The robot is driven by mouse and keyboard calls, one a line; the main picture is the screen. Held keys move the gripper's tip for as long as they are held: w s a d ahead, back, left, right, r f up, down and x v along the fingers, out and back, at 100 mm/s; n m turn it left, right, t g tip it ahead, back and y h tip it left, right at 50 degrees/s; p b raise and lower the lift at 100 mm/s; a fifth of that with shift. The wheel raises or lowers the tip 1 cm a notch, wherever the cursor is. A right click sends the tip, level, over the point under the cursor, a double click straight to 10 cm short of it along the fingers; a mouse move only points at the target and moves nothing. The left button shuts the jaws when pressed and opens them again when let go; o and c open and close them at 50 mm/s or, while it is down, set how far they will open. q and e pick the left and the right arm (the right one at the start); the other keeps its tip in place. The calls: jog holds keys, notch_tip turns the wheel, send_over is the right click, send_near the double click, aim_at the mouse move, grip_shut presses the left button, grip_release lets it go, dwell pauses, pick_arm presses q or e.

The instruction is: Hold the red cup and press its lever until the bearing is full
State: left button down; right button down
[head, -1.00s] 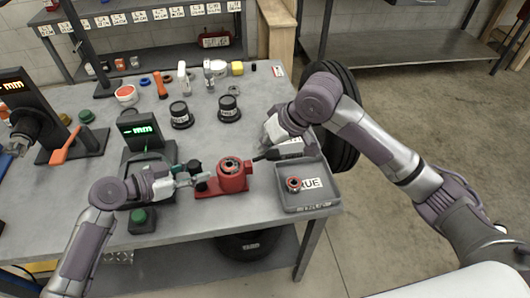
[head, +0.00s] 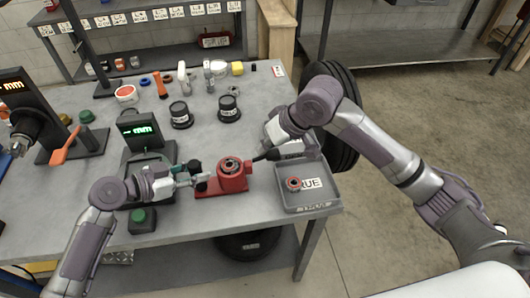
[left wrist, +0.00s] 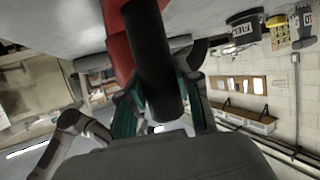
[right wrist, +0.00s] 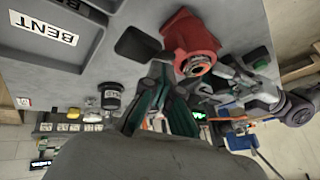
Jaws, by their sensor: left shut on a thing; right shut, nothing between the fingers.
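The red cup (head: 231,180) stands upright on the grey table, with a round metal bearing (head: 231,164) in its top. It also shows in the right wrist view (right wrist: 186,38), where the bearing (right wrist: 194,65) faces the camera. A black bar, seemingly the lever (head: 265,156), sits at the cup's right. My right gripper (head: 270,150) is shut and empty beside it; contact is unclear.
A grey tray (head: 313,208) with a label and a red-ringed bearing (head: 293,184) is right of the cup. Two black cups (head: 181,115) stand behind. A gauge display (head: 139,130) and a green button (head: 138,216) are at left.

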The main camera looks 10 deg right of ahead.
aim_at(257, 158)
jog(key=shift+s+d+f, duration=0.1)
jog(key=shift+d+f, duration=0.2)
jog(key=shift+f, duration=0.6)
dwell(0.8)
jog(key=shift+r, duration=0.15)
jog(key=shift+a+r, duration=0.25)
jog(key=shift+r, duration=0.45)
jog(key=shift+a+r, duration=0.2)
jog(key=shift+r, duration=0.45)
jog(key=shift+r, duration=0.15)
jog(key=shift+a+r, duration=0.25)
jog(key=shift+r, duration=0.5)
jog(key=shift+a+r, duration=0.25)
jog(key=shift+r, duration=0.55)
jog(key=shift+a+r, duration=0.25)
jog(key=shift+r, duration=0.5)
jog(key=r, duration=0.1)
jog(key=a+r, duration=0.1)
jog(key=r, duration=0.1)
jog(key=shift+r, duration=0.3)
jog(key=shift+f, duration=0.1)
